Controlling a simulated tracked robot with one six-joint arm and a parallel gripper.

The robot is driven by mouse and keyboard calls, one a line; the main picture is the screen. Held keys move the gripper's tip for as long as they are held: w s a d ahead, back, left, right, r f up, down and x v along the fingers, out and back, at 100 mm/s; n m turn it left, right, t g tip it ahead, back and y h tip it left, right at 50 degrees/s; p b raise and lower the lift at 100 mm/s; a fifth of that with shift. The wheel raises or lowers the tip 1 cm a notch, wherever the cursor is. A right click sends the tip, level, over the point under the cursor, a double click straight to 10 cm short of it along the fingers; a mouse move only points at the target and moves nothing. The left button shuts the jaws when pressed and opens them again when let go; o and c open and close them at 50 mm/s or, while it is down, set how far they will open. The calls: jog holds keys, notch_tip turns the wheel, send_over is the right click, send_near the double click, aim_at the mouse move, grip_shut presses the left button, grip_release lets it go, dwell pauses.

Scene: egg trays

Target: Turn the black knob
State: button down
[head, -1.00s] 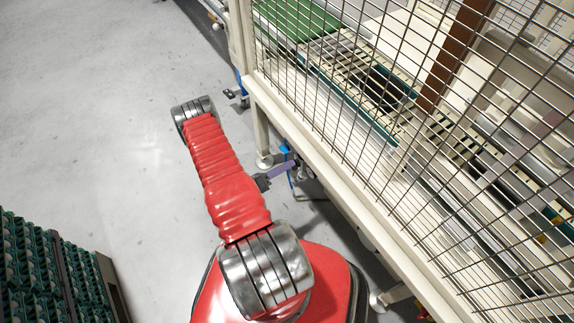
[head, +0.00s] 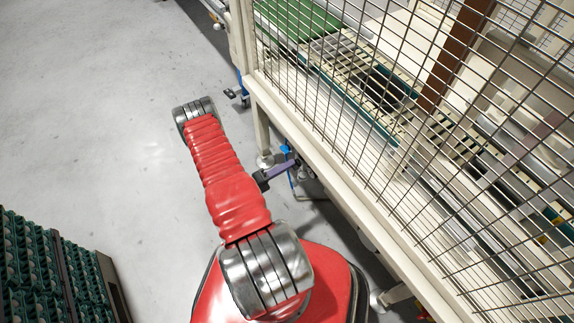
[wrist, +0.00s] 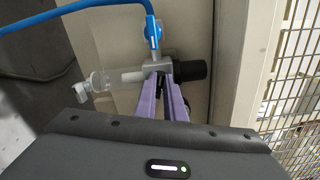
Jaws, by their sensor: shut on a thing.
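The black knob (wrist: 192,71) is a dark cylinder on the right end of a metal regulator (wrist: 164,66) in the wrist view. A clear bowl (wrist: 112,80) is on the regulator's left side. My gripper (wrist: 164,76) reaches the regulator with two purple fingers, left of the knob's visible end. The fingers are close together, shut on a dark part of the regulator. I cannot tell whether that part belongs to the knob. In the head view my gripper (head: 283,170) is by the machine frame's lower side; the knob is too small to make out there.
A cream frame with wire mesh (head: 400,130) stands close on the right. Stacked egg trays (head: 35,270) are at lower left. Open floor (head: 90,110) lies to the left.

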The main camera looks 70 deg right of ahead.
jog(key=c, duration=1.8)
grip_release()
jog(key=shift+f, duration=0.1)
jog(key=shift+c, duration=0.2)
jog(key=shift+w, duration=0.15)
jog(key=v, duration=1.3)
jog(key=shift+w+a, duration=0.2)
jog(key=shift+a, duration=0.1)
